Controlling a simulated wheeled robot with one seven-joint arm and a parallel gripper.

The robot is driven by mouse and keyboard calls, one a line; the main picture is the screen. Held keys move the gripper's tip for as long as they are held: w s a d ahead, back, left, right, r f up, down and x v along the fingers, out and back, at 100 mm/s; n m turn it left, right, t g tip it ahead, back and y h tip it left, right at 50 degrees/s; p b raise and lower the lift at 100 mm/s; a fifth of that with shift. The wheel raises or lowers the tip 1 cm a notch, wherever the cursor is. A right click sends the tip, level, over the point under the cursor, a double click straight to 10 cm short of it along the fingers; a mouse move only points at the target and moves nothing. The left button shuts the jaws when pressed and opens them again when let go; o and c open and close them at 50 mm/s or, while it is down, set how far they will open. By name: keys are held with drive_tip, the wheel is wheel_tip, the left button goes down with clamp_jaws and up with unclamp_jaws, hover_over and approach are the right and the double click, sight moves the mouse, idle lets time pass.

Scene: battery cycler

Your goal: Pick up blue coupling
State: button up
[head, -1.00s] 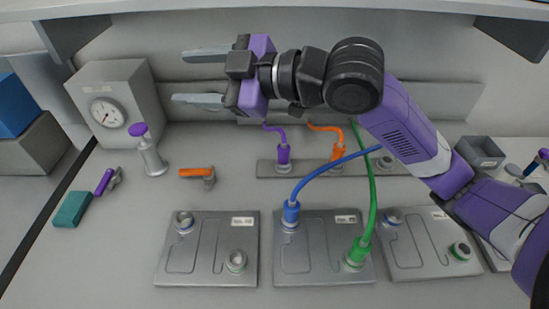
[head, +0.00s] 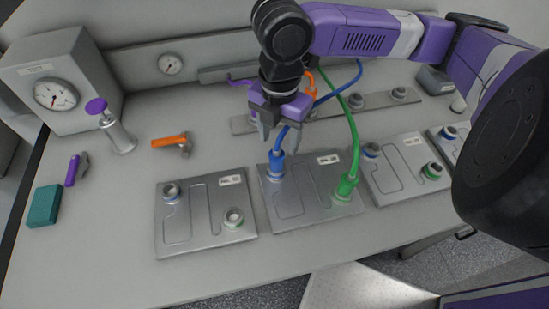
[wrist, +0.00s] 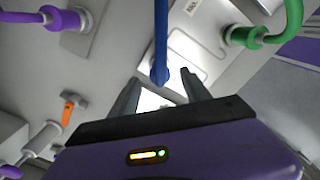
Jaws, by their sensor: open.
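The blue coupling (head: 277,168) stands upright on the left port of the middle metal plate (head: 318,205), with a blue hose (head: 333,93) running from it up to the right. My gripper (head: 280,143) points down just above the coupling, its jaws open. In the wrist view the blue coupling (wrist: 160,72) shows between and just beyond the fingertips (wrist: 162,82). I cannot tell whether the fingers touch it. The gripper body hides part of the hose in the head view.
A green coupling (head: 346,186) with its hose (head: 353,125) stands close by on the same plate. Orange (head: 311,86) and purple hoses are behind my gripper. An orange-handled tool (head: 172,141), a gauge box (head: 58,92) and a teal block (head: 45,206) lie left. The front left table is clear.

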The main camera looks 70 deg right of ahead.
sight(277, 149)
drive_tip(key=f, duration=0.4)
drive_tip(key=f+p, duration=0.1)
drive_tip(key=f, duration=0.1)
drive_tip(key=shift+w+a+f, duration=0.1)
drive_tip(key=shift+a+f, duration=0.15)
drive_tip(key=shift+f, duration=0.05)
clamp_jaws()
